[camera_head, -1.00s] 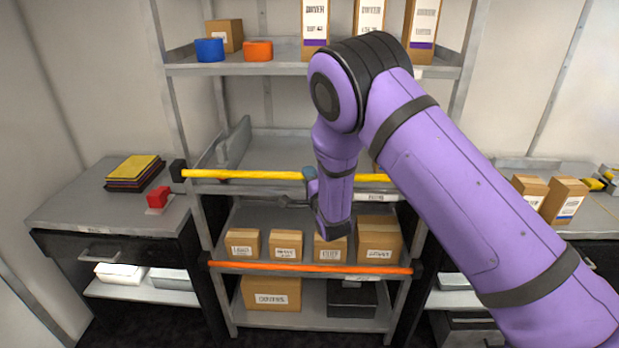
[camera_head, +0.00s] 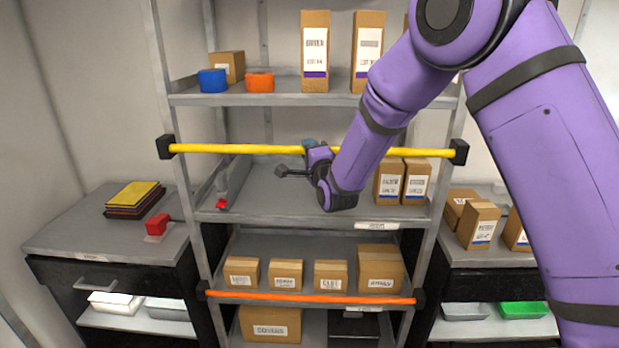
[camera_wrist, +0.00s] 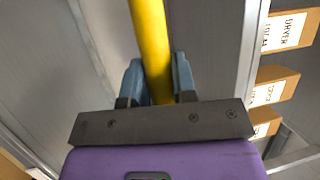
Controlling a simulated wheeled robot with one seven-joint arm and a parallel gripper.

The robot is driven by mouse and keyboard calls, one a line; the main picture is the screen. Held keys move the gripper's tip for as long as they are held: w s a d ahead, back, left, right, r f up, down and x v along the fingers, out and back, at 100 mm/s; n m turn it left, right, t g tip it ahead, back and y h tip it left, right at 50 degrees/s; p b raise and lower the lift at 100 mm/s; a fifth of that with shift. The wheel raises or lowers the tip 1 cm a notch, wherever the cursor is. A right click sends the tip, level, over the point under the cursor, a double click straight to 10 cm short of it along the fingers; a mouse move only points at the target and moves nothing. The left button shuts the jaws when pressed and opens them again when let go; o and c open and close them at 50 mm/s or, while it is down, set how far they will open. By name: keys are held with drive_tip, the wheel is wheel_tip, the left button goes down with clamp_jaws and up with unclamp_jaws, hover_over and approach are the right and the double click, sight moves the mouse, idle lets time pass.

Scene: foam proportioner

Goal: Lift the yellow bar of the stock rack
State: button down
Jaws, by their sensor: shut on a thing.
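The yellow bar (camera_head: 230,149) runs level across the front of the stock rack (camera_head: 300,212), between black end blocks on the two uprights. It is above the middle shelf and below the top shelf. My gripper (camera_head: 310,147) is at the bar's middle, and my purple arm hides part of the bar to the right. In the wrist view the bar (camera_wrist: 150,40) passes between the two blue-grey fingers of my gripper (camera_wrist: 158,85), which are shut on it.
An orange bar (camera_head: 310,297) crosses the rack lower down, in front of small boxes (camera_head: 285,274). Boxes (camera_head: 402,180) stand on the middle shelf at right. Tall boxes (camera_head: 315,50) stand on the top shelf.

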wheel_tip(320, 180, up, 8)
drive_tip(key=shift+f, duration=0.25)
drive_tip(key=c, duration=0.9)
unclamp_jaws()
drive_tip(key=shift+f, duration=0.1)
drive_tip(key=v, duration=1)
drive_tip(key=shift+s+d+f, duration=0.1)
drive_tip(key=shift+s, duration=0.25)
